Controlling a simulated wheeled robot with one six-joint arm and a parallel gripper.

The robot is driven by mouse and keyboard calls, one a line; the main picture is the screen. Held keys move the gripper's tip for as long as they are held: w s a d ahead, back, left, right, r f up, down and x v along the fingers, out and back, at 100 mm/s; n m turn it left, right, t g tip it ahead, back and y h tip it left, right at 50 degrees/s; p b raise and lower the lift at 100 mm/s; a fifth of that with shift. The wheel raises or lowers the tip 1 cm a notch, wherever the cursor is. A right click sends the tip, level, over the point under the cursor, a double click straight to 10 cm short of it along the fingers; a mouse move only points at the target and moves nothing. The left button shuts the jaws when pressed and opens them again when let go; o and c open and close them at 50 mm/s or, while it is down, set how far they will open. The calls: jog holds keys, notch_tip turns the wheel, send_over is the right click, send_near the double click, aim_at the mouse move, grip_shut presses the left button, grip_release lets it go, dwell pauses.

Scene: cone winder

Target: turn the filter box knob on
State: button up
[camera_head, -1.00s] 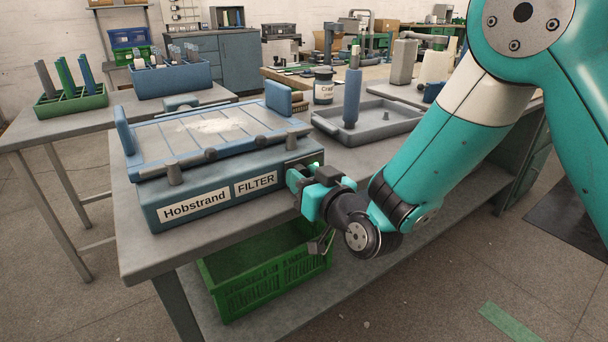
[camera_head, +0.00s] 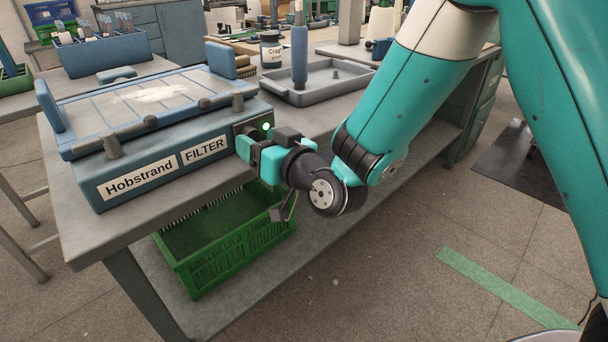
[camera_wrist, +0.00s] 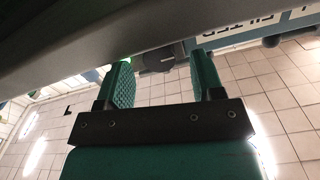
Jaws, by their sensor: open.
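The blue filter box (camera_head: 128,152), labelled "Hobstrand" and "FILTER", stands on the grey workbench. A small green light (camera_head: 266,126) glows at the right end of its front. My gripper (camera_head: 243,148) is at that end, just in front of the box. In the head view the gripper largely hides the knob. In the wrist view the two green fingers (camera_wrist: 163,80) are apart, with a grey knob-like part (camera_wrist: 160,58) showing beyond and between them. I cannot tell whether they touch it. The "FILTER" label (camera_wrist: 245,27) appears upside down there.
A grey tray (camera_head: 318,88) with a blue upright post (camera_head: 299,52) stands behind my gripper on the bench. A green crate (camera_head: 215,262) sits on the shelf below. The floor to the right is mostly clear.

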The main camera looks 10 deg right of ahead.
jog(key=b+v, duration=1.5)
jog(key=b, duration=0.3)
jog(key=shift+d+b, duration=0.2)
jog(key=shift+b, duration=0.1)
jog(key=shift+s, duration=0.1)
jog(key=shift+f, duration=0.15)
